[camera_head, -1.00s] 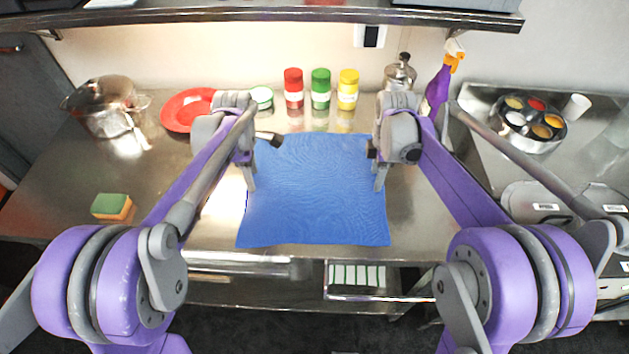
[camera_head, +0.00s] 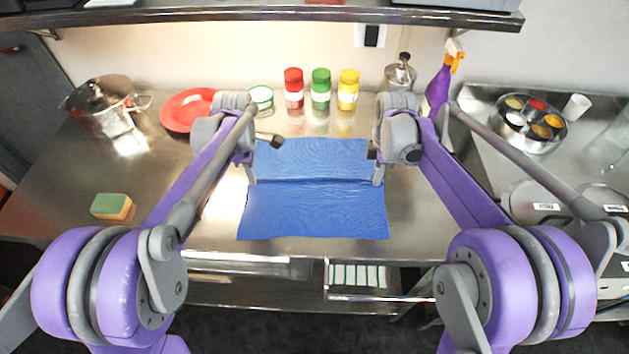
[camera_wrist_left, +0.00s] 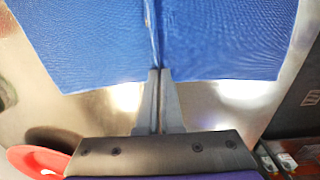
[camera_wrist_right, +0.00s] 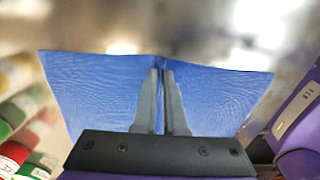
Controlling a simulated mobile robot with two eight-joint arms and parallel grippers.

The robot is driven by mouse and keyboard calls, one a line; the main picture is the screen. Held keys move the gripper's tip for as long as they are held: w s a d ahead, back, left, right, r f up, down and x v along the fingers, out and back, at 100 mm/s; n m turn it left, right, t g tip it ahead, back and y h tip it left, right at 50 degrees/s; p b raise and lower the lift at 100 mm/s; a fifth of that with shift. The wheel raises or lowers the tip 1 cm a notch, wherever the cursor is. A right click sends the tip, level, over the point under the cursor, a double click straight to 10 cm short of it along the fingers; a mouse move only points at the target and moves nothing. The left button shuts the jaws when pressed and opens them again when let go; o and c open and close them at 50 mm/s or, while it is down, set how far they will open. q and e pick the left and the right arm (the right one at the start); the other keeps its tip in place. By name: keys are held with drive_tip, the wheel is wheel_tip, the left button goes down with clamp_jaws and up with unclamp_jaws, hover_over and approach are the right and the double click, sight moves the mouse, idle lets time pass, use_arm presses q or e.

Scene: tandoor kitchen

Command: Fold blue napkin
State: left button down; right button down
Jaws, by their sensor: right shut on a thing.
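The blue napkin (camera_head: 315,213) lies on the steel counter with a raised crease running across its middle from left to right. My left gripper (camera_head: 252,180) is at the left end of the crease; in the left wrist view its fingers (camera_wrist_left: 160,72) are closed together on the napkin (camera_wrist_left: 90,40) at the ridge. My right gripper (camera_head: 377,180) is at the right end of the crease; in the right wrist view its fingers (camera_wrist_right: 163,72) are shut on the pinched napkin edge (camera_wrist_right: 95,95). The napkin's front and back parts spread flat on either side.
A red plate (camera_head: 182,112), a pot (camera_head: 103,105) and a sponge (camera_head: 112,206) are on the left. Red (camera_head: 293,88), green (camera_head: 320,88) and yellow (camera_head: 348,88) jars stand behind. A purple spray bottle (camera_head: 440,85) is at right. A shelf (camera_head: 280,14) hangs above.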

idle(0.6)
